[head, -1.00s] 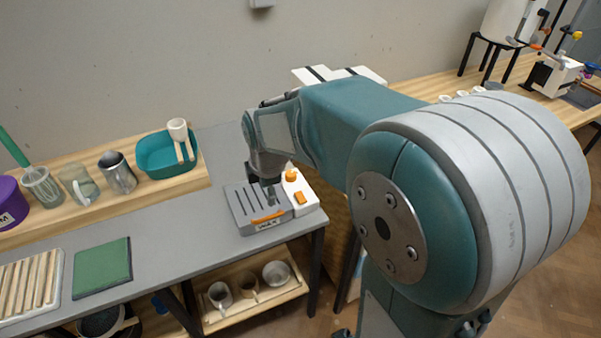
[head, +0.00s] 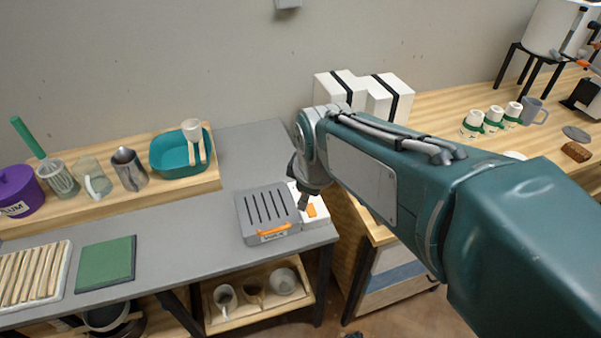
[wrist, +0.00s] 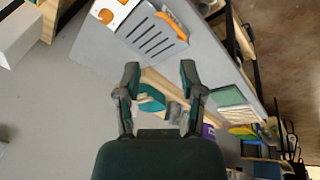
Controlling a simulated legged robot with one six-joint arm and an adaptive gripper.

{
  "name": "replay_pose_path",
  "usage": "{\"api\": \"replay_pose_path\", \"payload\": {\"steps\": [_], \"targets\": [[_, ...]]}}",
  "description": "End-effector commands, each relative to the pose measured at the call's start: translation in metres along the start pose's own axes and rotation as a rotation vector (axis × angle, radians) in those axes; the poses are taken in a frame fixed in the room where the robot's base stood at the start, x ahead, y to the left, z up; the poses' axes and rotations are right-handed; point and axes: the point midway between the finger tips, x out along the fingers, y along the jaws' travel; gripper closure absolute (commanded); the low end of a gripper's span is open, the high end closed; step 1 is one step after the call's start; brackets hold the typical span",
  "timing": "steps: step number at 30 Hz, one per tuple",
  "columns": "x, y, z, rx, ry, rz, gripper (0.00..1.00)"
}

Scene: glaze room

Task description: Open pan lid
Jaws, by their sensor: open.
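An orange knob or button (head: 311,210) shows on the appliance's white side.
A teal basin (head: 176,160) with a white scoop, a steel pitcher (head: 129,170) and a purple pot (head: 17,190) stand on the back shelf. A green board (head: 106,262) lies on the grey table (head: 190,235). White boxes (head: 340,88) stand behind my arm.

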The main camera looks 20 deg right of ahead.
Motion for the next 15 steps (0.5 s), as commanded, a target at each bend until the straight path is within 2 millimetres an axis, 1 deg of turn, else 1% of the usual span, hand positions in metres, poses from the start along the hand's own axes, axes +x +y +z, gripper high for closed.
{"api": "replay_pose_path", "payload": {"steps": [10, 13, 15], "targets": [[-0.002, -0.001, 0.001, 0.01, 0.002, 0.002, 0.49], [-0.011, -0.007, 0.006, 0.093, 0.017, 0.017, 0.49], [-0.022, -0.016, 0.014, 0.205, 0.037, 0.033, 0.49]]}}
